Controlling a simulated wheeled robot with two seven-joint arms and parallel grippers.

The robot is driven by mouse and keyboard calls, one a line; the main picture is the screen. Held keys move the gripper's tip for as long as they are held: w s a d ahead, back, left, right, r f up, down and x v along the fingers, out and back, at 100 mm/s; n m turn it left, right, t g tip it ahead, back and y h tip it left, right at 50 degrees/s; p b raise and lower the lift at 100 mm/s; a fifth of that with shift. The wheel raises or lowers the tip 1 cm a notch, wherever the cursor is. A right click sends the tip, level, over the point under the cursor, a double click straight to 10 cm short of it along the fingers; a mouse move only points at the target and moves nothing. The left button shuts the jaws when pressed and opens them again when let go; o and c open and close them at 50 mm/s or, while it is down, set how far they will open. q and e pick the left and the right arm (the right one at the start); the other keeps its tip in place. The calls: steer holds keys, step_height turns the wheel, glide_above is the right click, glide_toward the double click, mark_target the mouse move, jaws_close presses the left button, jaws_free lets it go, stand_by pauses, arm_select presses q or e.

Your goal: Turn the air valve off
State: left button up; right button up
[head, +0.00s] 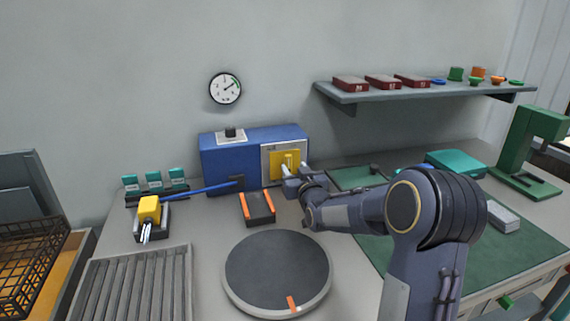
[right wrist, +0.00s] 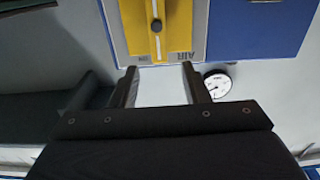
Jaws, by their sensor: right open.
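The air valve is a yellow plate (head: 278,164) on the front of a blue box (head: 222,168) at the back of the bench. A pale lever lies on this plate and looks upright in the head view. My right gripper (head: 290,178) is just in front of the plate. Its fingers are open, apart and empty, a little short of the lever. My left gripper is not in view.
A round turntable (head: 277,270) and a dark block with orange strips (head: 257,207) stand in front of the box. A yellow-topped tool (head: 149,210) is at left. A shelf (head: 420,94) with red boxes hangs at back right. A small gauge (right wrist: 217,84) shows in the wrist view.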

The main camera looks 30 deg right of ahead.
mark_target(290, 164)
steer(key=x, duration=0.2)
steer(key=p+x, duration=0.1)
steer(key=x, duration=0.2)
steer(key=f+x, duration=0.1)
steer(key=x, duration=0.1)
steer(key=shift+w+d+f, duration=0.1)
steer(key=shift+w+f, duration=0.05)
steer(key=shift+w, duration=0.05)
jaws_close()
steer(key=shift+d+f+m+b, duration=0.1)
steer(key=shift+f+m+b, duration=0.05)
steer(key=shift+m+b, duration=0.4)
steer(key=m+b, duration=0.4)
steer(key=b, duration=0.1)
steer(key=d+f+m+b, duration=0.1)
steer(key=m+b, duration=0.3)
steer(key=b, duration=0.1)
steer(key=d+m+b, duration=0.1)
steer(key=m+b, duration=0.3)
steer(key=b, duration=0.1)
steer(key=shift+s+f, duration=0.3)
steer(key=shift+f+m+b, duration=0.15)
steer(key=shift+m+b, duration=0.95)
steer(key=shift+m, duration=0.05)
steer(key=shift+d+f+m+b, duration=0.15)
steer(key=shift+m+b, duration=0.55)
steer(key=shift+m, duration=0.8)
